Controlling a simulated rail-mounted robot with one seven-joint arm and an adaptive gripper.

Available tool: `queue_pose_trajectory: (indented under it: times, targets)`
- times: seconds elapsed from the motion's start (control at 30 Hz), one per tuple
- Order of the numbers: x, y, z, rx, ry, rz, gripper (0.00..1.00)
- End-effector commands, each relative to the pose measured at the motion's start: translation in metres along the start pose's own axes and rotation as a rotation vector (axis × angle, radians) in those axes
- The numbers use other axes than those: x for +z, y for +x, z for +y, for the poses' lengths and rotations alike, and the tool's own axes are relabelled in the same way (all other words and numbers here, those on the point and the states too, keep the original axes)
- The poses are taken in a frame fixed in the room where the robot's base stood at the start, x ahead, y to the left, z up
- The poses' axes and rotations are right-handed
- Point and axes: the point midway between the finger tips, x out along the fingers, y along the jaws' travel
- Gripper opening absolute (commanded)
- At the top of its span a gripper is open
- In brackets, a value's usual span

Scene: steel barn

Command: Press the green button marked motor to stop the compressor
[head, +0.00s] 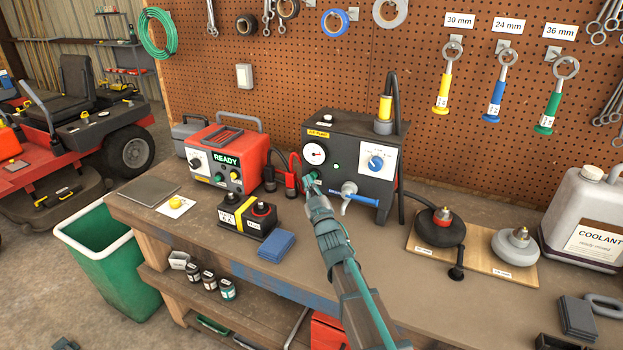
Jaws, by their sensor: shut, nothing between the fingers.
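The dark compressor box (345,135) stands on the workbench against the pegboard. Its front has a round white gauge (314,153), a blue dial on a white plate (376,163) and a small green round spot (336,166). Any "motor" marking is too small to read. My gripper (311,181) is shut and empty, with its tip at the box's lower left front, just below the gauge. Green shows at the tip (312,174); I cannot tell whether this is a button, or whether the tip touches it. The gripper covers part of this lower front.
A red unit reading READY (225,150) and a black-and-yellow battery (247,216) stand to the left. A blue-handled lever (362,196) juts out right of my gripper. A blue cloth (276,246) lies in front. The coolant jug (585,215) is far right.

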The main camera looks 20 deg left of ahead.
Motion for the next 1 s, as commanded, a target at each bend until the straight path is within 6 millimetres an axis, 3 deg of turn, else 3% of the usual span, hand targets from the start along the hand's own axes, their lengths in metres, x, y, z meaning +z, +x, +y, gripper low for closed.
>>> queue_pose_trajectory:
  times: [1.0]
  targets:
    - [0.0057, 0.0081, 0.0058, 0.000, 0.000, 0.000, 0.00]
